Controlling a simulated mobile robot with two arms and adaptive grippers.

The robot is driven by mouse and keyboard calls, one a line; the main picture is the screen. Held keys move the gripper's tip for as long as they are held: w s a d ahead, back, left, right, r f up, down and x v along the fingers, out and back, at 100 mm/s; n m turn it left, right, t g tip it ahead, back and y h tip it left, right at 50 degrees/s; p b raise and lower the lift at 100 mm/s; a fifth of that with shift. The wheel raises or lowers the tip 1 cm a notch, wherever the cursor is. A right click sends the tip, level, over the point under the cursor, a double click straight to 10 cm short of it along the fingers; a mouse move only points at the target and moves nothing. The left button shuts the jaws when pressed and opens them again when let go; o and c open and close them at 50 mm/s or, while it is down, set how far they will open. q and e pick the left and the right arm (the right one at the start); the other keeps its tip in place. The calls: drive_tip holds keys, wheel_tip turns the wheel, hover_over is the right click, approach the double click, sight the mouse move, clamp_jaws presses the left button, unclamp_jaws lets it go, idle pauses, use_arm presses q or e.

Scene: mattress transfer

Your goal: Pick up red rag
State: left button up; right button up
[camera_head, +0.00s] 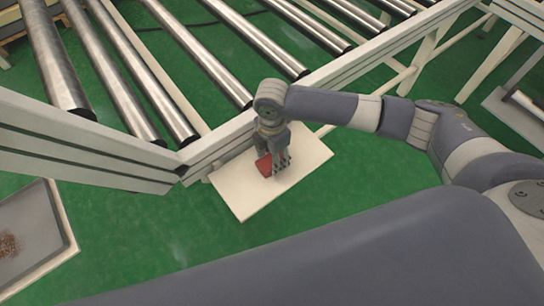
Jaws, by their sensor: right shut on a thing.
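The red rag (263,166) is a small piece of red cloth over the pale board beside the conveyor frame. My right gripper (275,167) points down over the board and is shut on the rag. Red shows at the left of the fingers and between them. I cannot tell whether the rag still touches the board. My left gripper does not show.
The pale board (240,203) stands against the conveyor's beige side rail (330,75). Metal rollers (200,50) run behind it. A tray (62,225) with brown bits lies at the lower left. Green floor (150,230) is open between tray and board.

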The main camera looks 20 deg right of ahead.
wheel_tip(320, 180, up, 3)
drive_tip(key=shift+w+r, duration=0.1)
drive_tip(key=s+a+r, duration=0.1)
drive_tip(key=s+a, duration=0.1)
drive_tip(key=s, duration=1.4)
drive_tip(key=shift+r, duration=0.3)
drive_tip(key=shift+a, duration=0.1)
